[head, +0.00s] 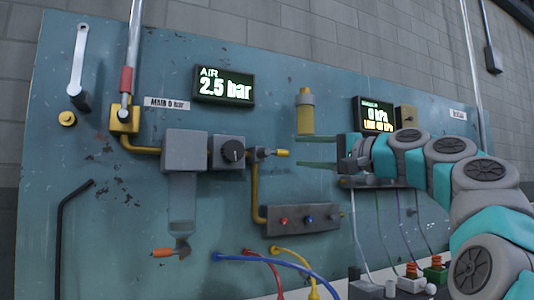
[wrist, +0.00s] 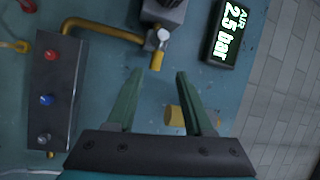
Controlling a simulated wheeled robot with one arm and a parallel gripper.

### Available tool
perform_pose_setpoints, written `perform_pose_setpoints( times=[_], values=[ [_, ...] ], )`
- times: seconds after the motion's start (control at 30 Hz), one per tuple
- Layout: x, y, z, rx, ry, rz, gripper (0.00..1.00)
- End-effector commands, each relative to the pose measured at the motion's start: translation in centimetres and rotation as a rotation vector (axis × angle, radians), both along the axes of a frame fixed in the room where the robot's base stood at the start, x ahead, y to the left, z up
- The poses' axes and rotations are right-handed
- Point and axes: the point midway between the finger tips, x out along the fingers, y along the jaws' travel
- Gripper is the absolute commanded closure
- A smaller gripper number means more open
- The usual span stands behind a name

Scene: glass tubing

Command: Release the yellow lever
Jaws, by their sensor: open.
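The small yellow lever (head: 282,153) sticks out to the right from a grey valve fitting (head: 258,153) beside the regulator. In the wrist view the lever (wrist: 157,61) lies just ahead of the gap between my fingertips. My gripper (head: 299,151) is open, its two green fingers spread one above the other in the head view and pointing left at the lever. In the wrist view my gripper (wrist: 159,74) holds nothing, and the lever appears apart from both fingers.
The regulator (head: 229,152) has a black knob. The air display (head: 224,86) reads 2.5 bar. A yellow cylinder (head: 305,110) stands out just above my upper finger. A grey block with coloured ports (head: 303,219) sits below. Hoses and tubes hang lower right.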

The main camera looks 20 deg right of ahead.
Motion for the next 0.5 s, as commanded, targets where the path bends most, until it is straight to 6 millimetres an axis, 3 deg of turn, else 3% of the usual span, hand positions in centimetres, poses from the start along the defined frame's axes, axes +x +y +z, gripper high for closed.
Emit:
perform_pose_setpoints(
  times=[0.5],
  values=[
    [6.1,3.0,0.7,-0.002,0.003,0.001,0.48]
  ],
)
